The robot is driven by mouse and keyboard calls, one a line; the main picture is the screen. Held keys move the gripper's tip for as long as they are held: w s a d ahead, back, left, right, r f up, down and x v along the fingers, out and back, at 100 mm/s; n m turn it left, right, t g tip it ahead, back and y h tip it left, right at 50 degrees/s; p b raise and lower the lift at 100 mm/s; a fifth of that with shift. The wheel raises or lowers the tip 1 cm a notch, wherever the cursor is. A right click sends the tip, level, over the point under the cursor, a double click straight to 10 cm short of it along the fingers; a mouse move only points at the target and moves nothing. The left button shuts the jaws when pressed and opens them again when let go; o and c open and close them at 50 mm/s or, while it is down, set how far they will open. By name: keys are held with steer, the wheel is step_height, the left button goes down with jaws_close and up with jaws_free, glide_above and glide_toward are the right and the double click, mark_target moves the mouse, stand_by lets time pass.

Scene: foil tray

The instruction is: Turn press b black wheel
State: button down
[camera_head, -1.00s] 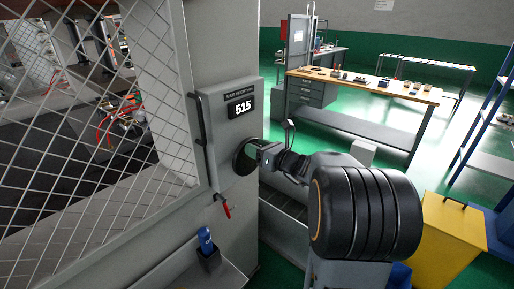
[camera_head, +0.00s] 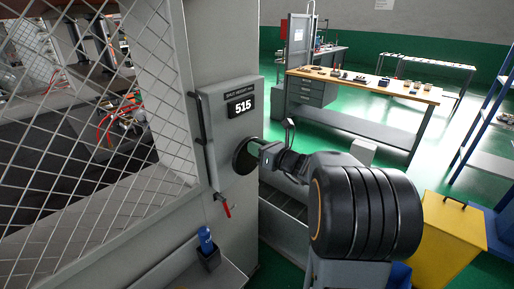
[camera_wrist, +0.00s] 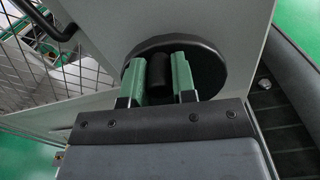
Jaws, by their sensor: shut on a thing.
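The black wheel (camera_head: 241,160) is a round disc on the grey press panel (camera_head: 222,182), below a display reading 515 (camera_head: 241,107). In the wrist view the wheel (camera_wrist: 209,62) shows as a dark disc with a short black knob (camera_wrist: 160,71) standing out from it. My gripper (camera_head: 257,149) is at the wheel's right side in the head view. In the wrist view the green fingers of my gripper (camera_wrist: 163,75) stand on either side of the knob, shut on it. The finger tips partly hide the wheel's face.
A red-handled lever (camera_head: 225,207) hangs below the wheel. A blue item (camera_head: 206,238) sits in a dark holder on the ledge. Wire mesh guarding (camera_head: 90,130) covers the left. A yellow bin (camera_head: 449,240) and a workbench (camera_head: 365,84) stand to the right.

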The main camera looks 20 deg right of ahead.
steer(key=b, duration=0.1)
steer(key=n+b, duration=0.1)
steer(key=shift+s+a+f+b, duration=0.1)
steer(key=shift+a+f+b, duration=0.2)
steer(key=shift+f+b, duration=0.1)
steer(key=n+b, duration=0.1)
steer(key=b, duration=0.1)
steer(key=a+n+b, duration=0.1)
steer(key=shift+s+r+n, duration=0.25)
steer(key=shift+n, duration=0.05)
steer(key=c, duration=0.9)
jaws_free()
steer(key=b+v, duration=0.1)
steer(key=v, duration=1.3)
steer(key=shift+r+b, duration=0.1)
steer(key=shift+b, duration=0.25)
